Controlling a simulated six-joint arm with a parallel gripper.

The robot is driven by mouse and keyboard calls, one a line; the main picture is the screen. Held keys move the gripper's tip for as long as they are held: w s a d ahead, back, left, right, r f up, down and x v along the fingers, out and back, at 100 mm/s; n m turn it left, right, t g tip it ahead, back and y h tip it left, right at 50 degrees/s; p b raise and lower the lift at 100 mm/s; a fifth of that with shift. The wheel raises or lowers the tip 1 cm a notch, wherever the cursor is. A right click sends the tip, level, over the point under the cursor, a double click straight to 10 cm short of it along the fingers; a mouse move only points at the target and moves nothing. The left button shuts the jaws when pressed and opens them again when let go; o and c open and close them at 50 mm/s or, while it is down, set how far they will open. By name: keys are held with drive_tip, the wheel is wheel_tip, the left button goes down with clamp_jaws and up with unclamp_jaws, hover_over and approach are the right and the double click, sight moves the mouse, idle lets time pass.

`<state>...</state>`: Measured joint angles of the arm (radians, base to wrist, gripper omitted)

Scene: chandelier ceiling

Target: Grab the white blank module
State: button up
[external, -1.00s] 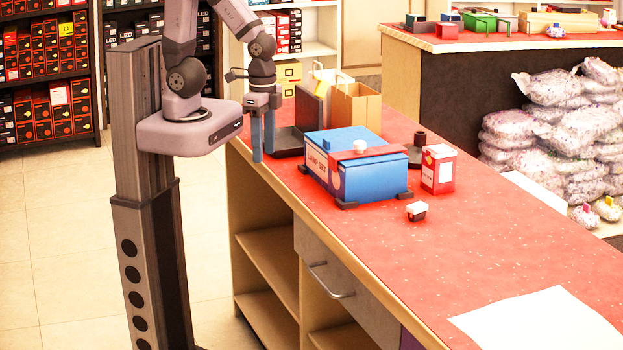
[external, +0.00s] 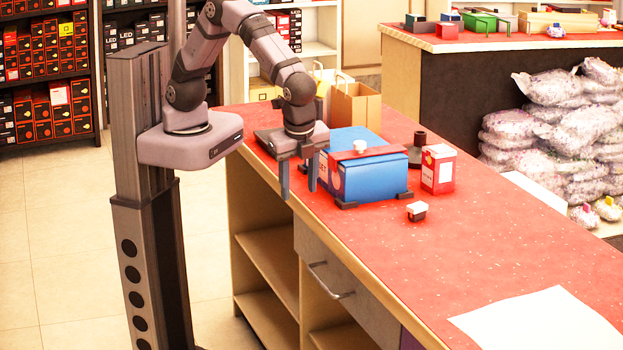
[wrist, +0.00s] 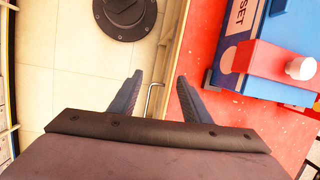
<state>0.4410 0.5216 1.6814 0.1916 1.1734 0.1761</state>
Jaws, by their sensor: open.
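A small module with a white top and dark base (external: 417,210) sits on the red counter, in front of the red and white box; I take it to be the white blank module. It does not show in the wrist view. My gripper (external: 298,192) points down over the counter's left edge, left of the blue box and well left of the module. In the wrist view my gripper (wrist: 158,88) has its two fingers apart with nothing between them. Below them are the counter edge, a drawer handle and the floor.
A blue box (external: 375,178) with a red strap and white knob stands between my gripper and the module; it also shows in the wrist view (wrist: 284,40). A red and white box (external: 438,170) and a dark stand (external: 419,143) are beyond. The counter front (external: 480,260) is mostly clear.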

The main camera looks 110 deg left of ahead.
sight(410, 208)
drive_tip(key=w+f+m+t+y+b, duration=0.1)
drive_tip(key=w+m, duration=0.1)
drive_tip(key=w, duration=0.2)
drive_tip(key=w+a+f+m+t+y+b, duration=0.1)
drive_tip(key=w+f+m+y+b, duration=0.1)
drive_tip(key=w+m, duration=0.1)
drive_tip(key=w+a+f+m+t+y+b, duration=0.1)
drive_tip(key=w+m+b, duration=0.1)
drive_tip(key=w, duration=0.3)
drive_tip(key=shift+a+f+m+t+y, duration=0.2)
drive_tip(key=shift+a+m+t+y, duration=0.15)
drive_tip(key=shift+m, duration=0.35)
drive_tip(key=w+m+t+y+b, duration=0.1)
drive_tip(key=w+m, duration=0.1)
drive_tip(key=w, duration=0.1)
drive_tip(key=w+r+m+t+y+b, duration=0.1)
drive_tip(key=w+m+t+b, duration=0.1)
drive_tip(key=w, duration=0.1)
drive_tip(key=w+m+t+y+b, duration=0.1)
drive_tip(key=w+m, duration=0.2)
drive_tip(key=shift+d+r+y, duration=0.1)
drive_tip(key=shift+r+y, duration=0.1)
drive_tip(key=shift+y, duration=0.15)
drive_tip(key=shift+w+r+m+t+b, duration=0.25)
drive_tip(key=shift+w+m+t+b, duration=0.05)
drive_tip(key=shift+w+t, duration=0.05)
drive_tip(key=shift+p+x, duration=0.65)
drive_tip(key=shift+x, duration=3)
drive_tip(key=shift+r, duration=0.1)
clamp_jaws()
